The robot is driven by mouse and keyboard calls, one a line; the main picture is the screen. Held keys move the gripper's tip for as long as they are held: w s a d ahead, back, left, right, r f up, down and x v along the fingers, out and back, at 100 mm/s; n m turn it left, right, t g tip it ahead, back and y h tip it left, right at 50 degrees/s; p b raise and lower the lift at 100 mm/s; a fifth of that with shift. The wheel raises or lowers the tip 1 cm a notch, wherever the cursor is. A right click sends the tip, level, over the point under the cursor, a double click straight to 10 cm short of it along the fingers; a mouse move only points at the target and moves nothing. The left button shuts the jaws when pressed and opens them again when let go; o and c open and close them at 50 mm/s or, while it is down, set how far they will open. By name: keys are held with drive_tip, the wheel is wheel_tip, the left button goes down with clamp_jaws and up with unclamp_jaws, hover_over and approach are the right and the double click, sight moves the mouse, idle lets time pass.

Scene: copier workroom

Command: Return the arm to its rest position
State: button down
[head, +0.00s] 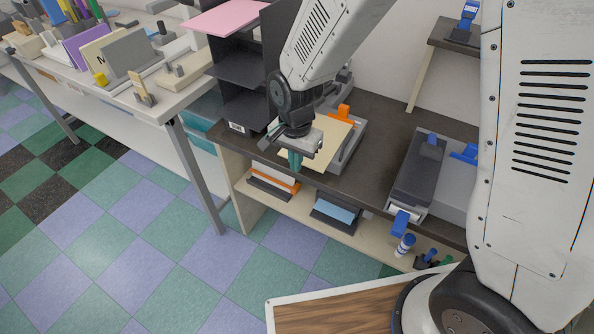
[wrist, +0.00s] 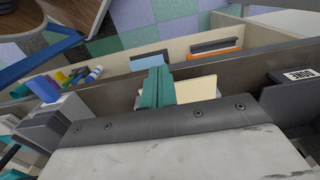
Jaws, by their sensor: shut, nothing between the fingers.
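My gripper (head: 295,160) has teal fingers that are pressed together with nothing between them. In the head view it points down over the front edge of the dark-topped bench (head: 385,130), beside a cream sheet (head: 325,140) on a grey machine. In the wrist view the shut fingers (wrist: 155,88) stand out past the grey wrist housing, with the cream sheet (wrist: 196,89) beside them. My arm reaches out from the right of the head view and bends down at the wrist.
A black shelf unit (head: 238,68) with a pink sheet (head: 225,17) stands left of my gripper. A grey and blue device (head: 420,165) sits on the bench to the right. Files (head: 275,180) lie on the lower shelf. A cluttered table (head: 165,108) stands left; the checkered floor (head: 150,240) is clear.

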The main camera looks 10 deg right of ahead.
drive_tip(key=s+d+r+n, duration=0.4)
drive_tip(key=s+d+r, duration=0.5)
drive_tip(key=s+r, duration=0.1)
drive_tip(key=s+d+r+n+t, duration=0.1)
drive_tip(key=s+d+r+n, duration=0.2)
drive_tip(key=s+d+r, duration=0.6)
drive_tip(key=shift+s+d+r+n, duration=0.4)
drive_tip(key=shift+s+r, duration=0.8)
drive_tip(key=shift+r, duration=1)
